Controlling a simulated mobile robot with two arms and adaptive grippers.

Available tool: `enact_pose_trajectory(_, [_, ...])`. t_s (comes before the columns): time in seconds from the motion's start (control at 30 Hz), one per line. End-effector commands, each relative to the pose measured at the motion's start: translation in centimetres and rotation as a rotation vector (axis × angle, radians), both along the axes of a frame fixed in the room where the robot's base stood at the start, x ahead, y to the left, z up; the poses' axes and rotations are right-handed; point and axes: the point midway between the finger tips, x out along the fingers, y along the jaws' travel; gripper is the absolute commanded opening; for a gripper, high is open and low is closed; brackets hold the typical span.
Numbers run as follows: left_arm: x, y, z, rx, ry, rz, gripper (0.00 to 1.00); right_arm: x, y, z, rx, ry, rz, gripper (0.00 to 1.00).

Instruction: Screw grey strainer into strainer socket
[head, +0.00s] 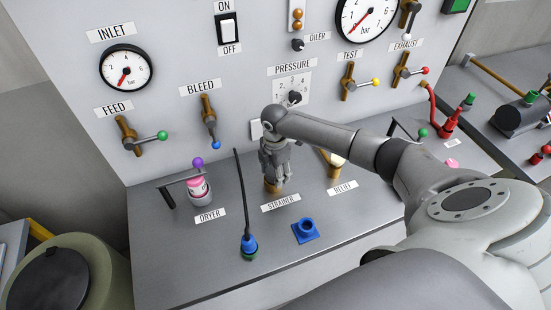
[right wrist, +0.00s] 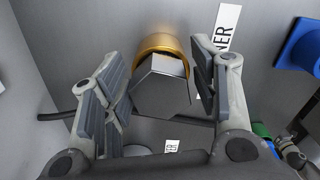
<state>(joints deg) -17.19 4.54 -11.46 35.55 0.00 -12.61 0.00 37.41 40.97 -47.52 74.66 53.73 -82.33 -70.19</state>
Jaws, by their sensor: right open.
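The grey strainer (right wrist: 162,98) shows a hexagonal head in the right wrist view, at the brass strainer socket (right wrist: 157,43). I cannot tell how far it is screwed in. In the head view the brass socket (head: 271,187) shows just behind the STRAINER label (head: 281,203), and my fingers hide the strainer. My right gripper (head: 274,178) points down over the socket. In the right wrist view its fingers (right wrist: 160,80) stand open on both sides of the hexagonal head, with gaps. My left gripper is not in view.
A dryer with pink contents (head: 197,188) stands left of the socket. A black rod (head: 242,200) rises from a blue and green base in front. A blue square fitting (head: 305,231) lies at the front. The brass RELIEF fitting (head: 336,168) is to the right. The gauge panel (head: 170,80) rises behind.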

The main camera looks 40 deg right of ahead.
Motion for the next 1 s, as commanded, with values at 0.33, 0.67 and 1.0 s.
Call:
enact_pose_trajectory(0.33, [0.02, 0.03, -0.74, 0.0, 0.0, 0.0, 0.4, 0.02, -0.02, -0.09, -0.001, 0.001, 0.474, 0.55])
enact_pose_trajectory(0.67, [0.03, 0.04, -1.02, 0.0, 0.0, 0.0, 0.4, -0.05, -0.01, -0.03, 0.001, 0.002, 0.715, 0.55])
enact_pose_trajectory(1.0, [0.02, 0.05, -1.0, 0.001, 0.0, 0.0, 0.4, -0.13, -0.07, -0.07, -0.001, 0.006, 0.712, 0.32])
